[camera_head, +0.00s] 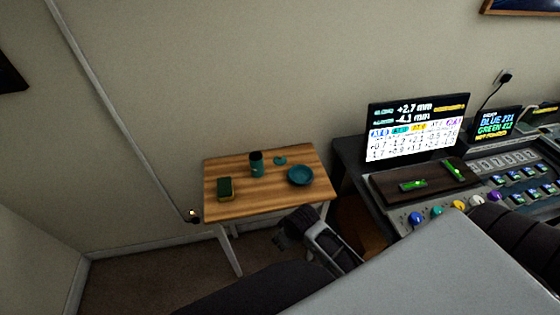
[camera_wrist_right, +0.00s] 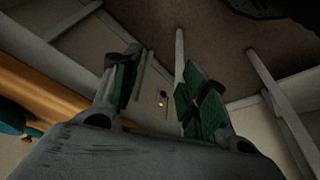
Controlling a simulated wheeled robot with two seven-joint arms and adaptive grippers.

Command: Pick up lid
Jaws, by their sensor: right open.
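A small teal lid-like disc (camera_head: 280,160) lies on the wooden table (camera_head: 265,205), at the back between a dark teal cup (camera_head: 256,168) and a blue-teal dish (camera_head: 300,176). My right gripper (camera_head: 288,230) is in front of the table's front right edge, apart from the disc. In the right wrist view the right gripper (camera_wrist_right: 165,85) is open, with green pads and nothing between its fingers. A teal thing shows partly at that view's left edge; I cannot tell which it is. My left gripper is not in view.
A dark green block (camera_head: 225,188) sits at the table's front left. To the right stands a dark desk with a monitor (camera_head: 416,127) and a control panel with coloured knobs (camera_head: 458,206). The wall is close behind the table. The table's middle front is clear.

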